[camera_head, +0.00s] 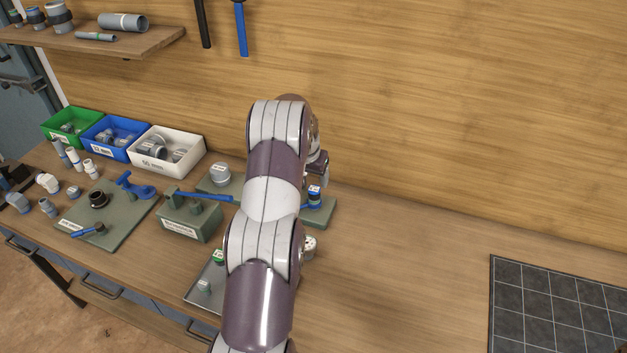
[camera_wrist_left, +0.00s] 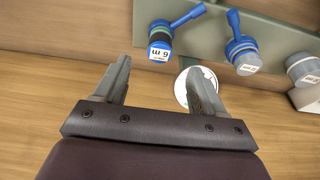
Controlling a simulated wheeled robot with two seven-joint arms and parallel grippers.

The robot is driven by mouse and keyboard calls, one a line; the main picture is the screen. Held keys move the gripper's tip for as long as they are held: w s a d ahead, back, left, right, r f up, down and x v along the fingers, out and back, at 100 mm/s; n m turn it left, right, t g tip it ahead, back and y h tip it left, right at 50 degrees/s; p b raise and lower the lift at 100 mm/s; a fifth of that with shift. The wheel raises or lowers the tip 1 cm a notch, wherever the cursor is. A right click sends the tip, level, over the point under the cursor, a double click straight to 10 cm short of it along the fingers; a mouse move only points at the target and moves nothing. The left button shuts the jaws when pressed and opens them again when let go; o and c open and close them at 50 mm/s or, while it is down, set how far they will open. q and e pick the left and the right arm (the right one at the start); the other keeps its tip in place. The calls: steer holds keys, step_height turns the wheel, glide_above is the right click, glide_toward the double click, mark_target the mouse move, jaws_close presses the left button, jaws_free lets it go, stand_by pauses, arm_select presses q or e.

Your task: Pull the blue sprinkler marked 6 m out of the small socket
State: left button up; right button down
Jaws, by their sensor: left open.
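The blue sprinkler marked 6 m (camera_wrist_left: 161,38) shows in the left wrist view, with a white label, a dark band, a green ring and a blue arm. It stands at the grey-green manifold plate (camera_wrist_left: 275,28); its socket is hidden. In the head view, a small labelled blue piece (camera_head: 314,194) just right of my arm appears to be the same sprinkler. My left gripper (camera_wrist_left: 158,74) is open and empty, its fingertips pointing towards the sprinkler and apart from it. In the head view my left arm hides most of the gripper. My right gripper is not in view.
Another blue sprinkler (camera_wrist_left: 242,55) and a grey capped fitting (camera_wrist_left: 303,69) stand beside it. A white round piece (camera_wrist_left: 182,88) lies partly behind one finger. A green block (camera_head: 190,218) and bins, including a white one (camera_head: 168,150), are left.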

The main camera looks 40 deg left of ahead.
mark_target(313, 189)
arm_select(q)
steer(key=p+x, duration=0.1)
steer(key=x, duration=0.6)
steer(key=shift+w+a+p, duration=0.1)
steer(key=shift+p, duration=0.3)
steer(key=shift+w+f, duration=0.1)
steer(key=shift+f, duration=0.35)
steer(key=c, duration=1.2)
steer(key=shift+r+p, duration=0.45)
steer(key=shift+r, duration=0.55)
steer(key=shift+c, duration=0.3)
steer(key=shift+r, duration=0.15)
steer(key=shift+r+p, duration=0.45)
steer(key=shift+r, duration=0.45)
steer(key=shift+r+p, duration=0.4)
steer(key=shift+r, duration=0.6)
